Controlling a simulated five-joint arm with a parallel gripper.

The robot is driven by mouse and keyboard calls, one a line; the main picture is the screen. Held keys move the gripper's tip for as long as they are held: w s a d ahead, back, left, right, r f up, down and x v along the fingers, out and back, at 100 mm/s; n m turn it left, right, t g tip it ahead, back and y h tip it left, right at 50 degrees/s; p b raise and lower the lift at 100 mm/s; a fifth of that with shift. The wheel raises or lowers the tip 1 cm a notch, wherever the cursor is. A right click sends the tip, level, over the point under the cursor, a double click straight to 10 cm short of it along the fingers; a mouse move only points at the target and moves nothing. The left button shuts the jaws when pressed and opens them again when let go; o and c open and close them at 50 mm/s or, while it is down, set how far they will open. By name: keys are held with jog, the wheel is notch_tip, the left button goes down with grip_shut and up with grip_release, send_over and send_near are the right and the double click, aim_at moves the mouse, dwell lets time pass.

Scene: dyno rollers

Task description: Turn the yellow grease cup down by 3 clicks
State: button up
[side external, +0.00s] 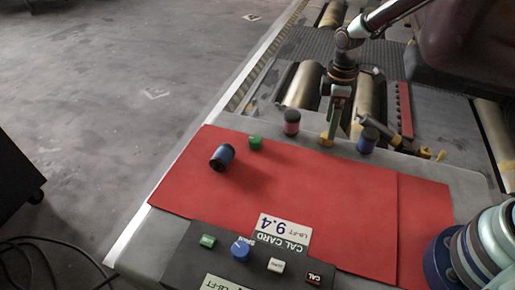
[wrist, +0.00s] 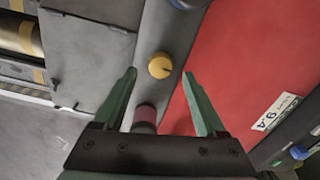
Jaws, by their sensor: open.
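The yellow grease cup (side external: 326,139) stands on the grey ledge behind the red mat, between a pink cup and a blue cup. In the wrist view the yellow cup (wrist: 160,66) appears as a round knob with a small dark mark on its top, between and slightly beyond my fingertips. My gripper (side external: 336,122) has green fingers, points down and is close above the yellow cup. In the wrist view my gripper (wrist: 158,73) is open, with a finger on each side and visible gaps to the cup. Nothing is held.
The pink cup (side external: 291,122) and blue cup (side external: 367,140) stand close on either side. A control box (side external: 190,255) with a blue knob is in front. Metal rollers (side external: 305,85) lie behind.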

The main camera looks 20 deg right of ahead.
jog(key=shift+f, duration=1.7)
grip_shut()
